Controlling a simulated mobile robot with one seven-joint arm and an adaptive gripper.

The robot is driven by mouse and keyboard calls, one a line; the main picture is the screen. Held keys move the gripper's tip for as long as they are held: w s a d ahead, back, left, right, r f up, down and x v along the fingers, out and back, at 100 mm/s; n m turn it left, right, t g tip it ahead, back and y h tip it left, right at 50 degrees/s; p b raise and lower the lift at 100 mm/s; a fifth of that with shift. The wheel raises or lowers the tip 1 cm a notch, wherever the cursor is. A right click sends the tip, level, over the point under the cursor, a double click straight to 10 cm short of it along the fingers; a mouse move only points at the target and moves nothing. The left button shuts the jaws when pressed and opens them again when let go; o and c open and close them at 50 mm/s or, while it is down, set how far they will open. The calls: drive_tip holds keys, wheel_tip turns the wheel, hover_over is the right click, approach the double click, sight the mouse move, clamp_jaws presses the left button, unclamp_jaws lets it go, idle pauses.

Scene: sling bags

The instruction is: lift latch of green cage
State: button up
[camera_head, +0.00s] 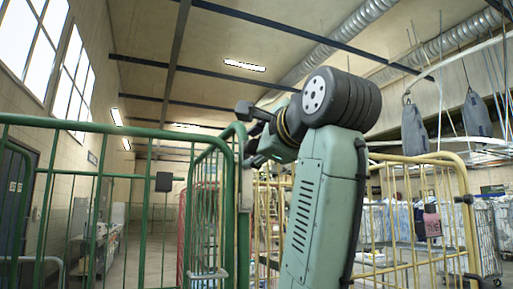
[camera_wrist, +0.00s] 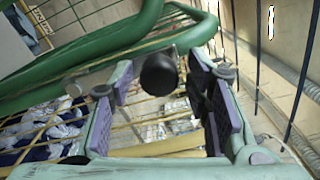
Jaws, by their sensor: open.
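The green cage (camera_head: 100,128) stands at the left in the head view, with upright bars and rounded top corners. Its green top tubes (camera_wrist: 110,62) cross the upper left of the wrist view. A round black knob (camera_wrist: 158,74) shows close to these tubes, between my fingers in the picture; it looks like part of the latch, but I cannot be sure. My gripper (camera_wrist: 162,88) is open, with a purple pad on each side of the knob. I see no clear contact. In the head view my arm mostly hides the gripper, near the cage's top corner.
A yellow cage (camera_head: 460,200) stands right of my arm, with bagged goods (camera_head: 400,220) behind it. Grey sling bags (camera_head: 414,130) hang from an overhead rail at the right. A dark square panel (camera_head: 164,182) shows beyond the green bars. An open aisle runs back at left.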

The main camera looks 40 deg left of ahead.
drive_tip(key=v, duration=1.2)
drive_tip(key=shift+w, duration=0.15)
idle(0.5)
